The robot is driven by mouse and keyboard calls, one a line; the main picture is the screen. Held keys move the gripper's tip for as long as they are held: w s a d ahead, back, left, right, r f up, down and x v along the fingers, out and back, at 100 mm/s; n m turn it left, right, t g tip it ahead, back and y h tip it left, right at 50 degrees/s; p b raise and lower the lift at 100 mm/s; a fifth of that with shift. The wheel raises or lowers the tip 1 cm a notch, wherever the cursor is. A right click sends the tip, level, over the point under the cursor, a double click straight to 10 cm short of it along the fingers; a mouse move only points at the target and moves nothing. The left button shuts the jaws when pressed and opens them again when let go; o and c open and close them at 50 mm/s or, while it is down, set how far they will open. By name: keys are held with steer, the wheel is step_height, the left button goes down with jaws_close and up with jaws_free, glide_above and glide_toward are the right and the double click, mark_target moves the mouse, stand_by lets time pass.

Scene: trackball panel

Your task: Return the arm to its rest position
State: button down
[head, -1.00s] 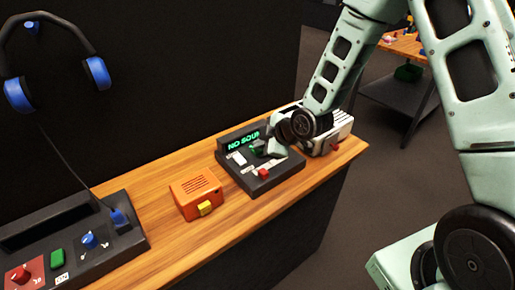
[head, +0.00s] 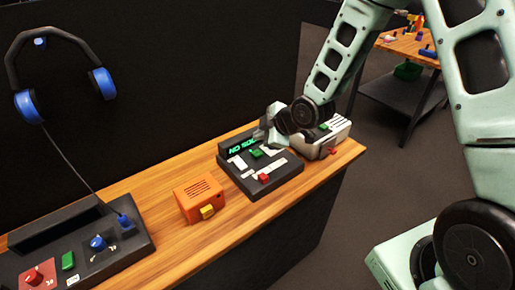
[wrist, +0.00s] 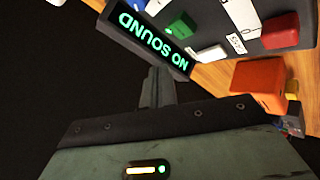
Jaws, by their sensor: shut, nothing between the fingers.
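My gripper (head: 268,134) is at the end of my mint-green arm, in front of the right end of the panel's display in the head view. Its fingers are shut with nothing in them. The dark trackball panel (head: 277,184) lies on the wooden counter, with a display (head: 243,147) that reads "NO SOUND" in green in the wrist view (wrist: 150,42). On the panel are a green control (head: 256,153) and a red control (head: 264,178). In the wrist view my shut fingers (wrist: 157,88) point toward the display, apart from the green control (wrist: 180,25).
An orange box (head: 199,194) with a yellow button stands left of the panel. A white slotted box (head: 325,139) stands right of it, behind my wrist. A control console (head: 130,246) and hanging headphones (head: 101,82) are at the left. A second table (head: 405,50) is at the back right.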

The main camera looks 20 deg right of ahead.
steer(key=shift+r, duration=0.6)
steer(key=s+a+r+m+g+h, duration=0.1)
steer(key=s+a+r+m+g, duration=0.2)
steer(key=s, duration=0.4)
steer(key=s+a+r+g+h, duration=0.1)
steer(key=s+a+r, duration=0.3)
steer(key=s, duration=0.3)
steer(key=s+r+m+g+h, duration=0.1)
steer(key=s+r+m+g, duration=0.1)
steer(key=s, duration=0.7)
steer(key=s+r+m+g+h, duration=0.1)
steer(key=s+r+m+g, duration=0.1)
steer(key=s, duration=0.7)
steer(key=shift+s+r, duration=0.3)
steer(key=shift+r, duration=0.2)
